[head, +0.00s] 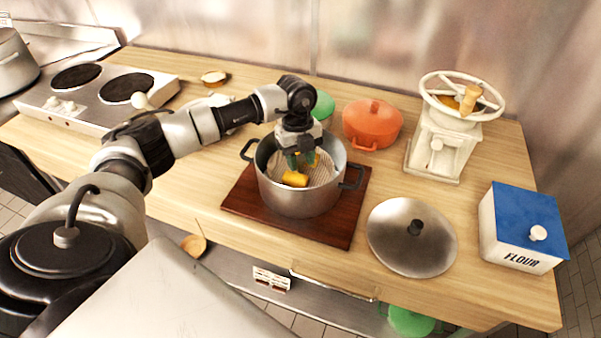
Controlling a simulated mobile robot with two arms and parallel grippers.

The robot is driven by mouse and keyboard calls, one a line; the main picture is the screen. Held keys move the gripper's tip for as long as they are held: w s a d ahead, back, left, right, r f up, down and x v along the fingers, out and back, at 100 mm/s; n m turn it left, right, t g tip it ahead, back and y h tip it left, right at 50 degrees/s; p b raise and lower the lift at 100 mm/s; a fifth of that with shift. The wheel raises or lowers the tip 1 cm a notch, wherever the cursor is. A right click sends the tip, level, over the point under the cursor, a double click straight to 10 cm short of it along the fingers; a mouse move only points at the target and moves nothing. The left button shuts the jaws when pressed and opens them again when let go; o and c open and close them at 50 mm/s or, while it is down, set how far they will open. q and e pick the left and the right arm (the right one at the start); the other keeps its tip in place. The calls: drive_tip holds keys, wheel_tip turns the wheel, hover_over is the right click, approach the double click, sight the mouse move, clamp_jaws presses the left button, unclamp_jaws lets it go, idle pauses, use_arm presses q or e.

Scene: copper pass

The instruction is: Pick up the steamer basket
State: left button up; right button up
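The steamer basket (321,174) shows as a pale, ribbed surface inside a steel pot (300,199) with black side handles. Yellow pieces (295,179) that look like corn lie in it. My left gripper (302,163) points down into the pot from above, its fingertips low among the yellow pieces. The fingers hide part of the basket, and I cannot tell whether they are closed on anything. The pot stands on a dark red-brown wooden board (241,197). My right gripper is not in view.
A steel lid (390,238) lies right of the board. Behind are an orange pot (372,122), a green item (323,106) and a white grinder (438,143). A flour box (522,225) stands at right, a two-plate hob (98,91) at left. The counter (185,185) left of the board is clear.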

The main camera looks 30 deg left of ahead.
use_arm(q)
clamp_jaws()
drive_tip(key=shift+r, duration=0.1)
drive_tip(key=shift+r, duration=0.25)
wheel_tip(320, 180, up, 9)
drive_tip(key=shift+f+b, duration=0.15)
drive_tip(key=shift+b, duration=1)
drive_tip(key=shift+r, duration=0.35)
wheel_tip(320, 180, up, 6)
drive_tip(key=p, duration=0.6)
drive_tip(key=shift+r, duration=0.2)
